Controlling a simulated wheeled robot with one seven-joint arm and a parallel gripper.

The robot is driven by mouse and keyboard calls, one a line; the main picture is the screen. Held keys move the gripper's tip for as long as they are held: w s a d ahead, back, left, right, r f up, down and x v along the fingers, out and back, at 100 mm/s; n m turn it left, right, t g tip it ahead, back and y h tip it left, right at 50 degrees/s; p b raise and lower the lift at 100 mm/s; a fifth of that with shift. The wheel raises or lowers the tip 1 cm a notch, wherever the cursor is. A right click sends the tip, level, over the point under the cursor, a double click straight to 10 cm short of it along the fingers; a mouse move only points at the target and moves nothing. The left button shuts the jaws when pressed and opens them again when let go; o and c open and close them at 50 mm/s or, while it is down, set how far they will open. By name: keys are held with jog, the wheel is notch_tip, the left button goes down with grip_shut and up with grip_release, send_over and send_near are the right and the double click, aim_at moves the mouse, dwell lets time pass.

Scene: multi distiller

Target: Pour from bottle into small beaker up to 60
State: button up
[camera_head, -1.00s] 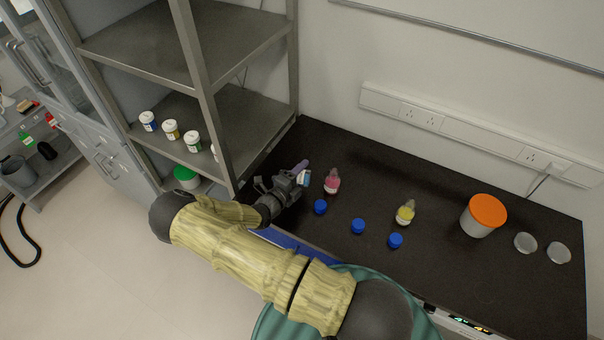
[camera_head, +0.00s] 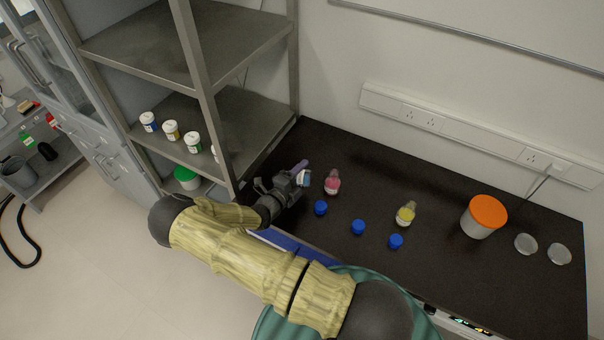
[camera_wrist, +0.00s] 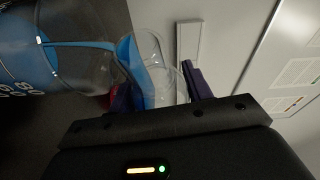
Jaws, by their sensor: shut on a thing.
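My gripper (camera_head: 287,187) is shut on a tilted clear bottle (camera_head: 304,180) with blue liquid, above the left part of the dark bench. In the wrist view, the bottle (camera_wrist: 152,75) is between the fingers of my gripper (camera_wrist: 157,90), blue liquid lying toward its mouth. A thin blue stream runs from its mouth into a clear beaker (camera_wrist: 90,72) at the left. Blue liquid (camera_wrist: 25,55) fills the beaker's lower part. White marks on the beaker are cut off by the frame edge, so the level cannot be read. I cannot make out the beaker in the head view.
A pink-liquid bottle (camera_head: 332,183) stands close right of my gripper, a yellow-liquid bottle (camera_head: 405,215) farther right. Blue caps (camera_head: 358,227) lie in front. An orange-lidded tub (camera_head: 478,220) and two clear round pieces (camera_head: 526,244) are at the right. A metal shelf (camera_head: 190,45) rises at the left.

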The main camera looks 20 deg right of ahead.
jog(key=shift+w+a+r+n, duration=0.15)
jog(key=shift+r+n, duration=0.25)
jog(key=shift+n, duration=0.2)
dwell(0.6)
jog(key=shift+f, duration=0.1)
dwell(0.6)
dwell(6.1)
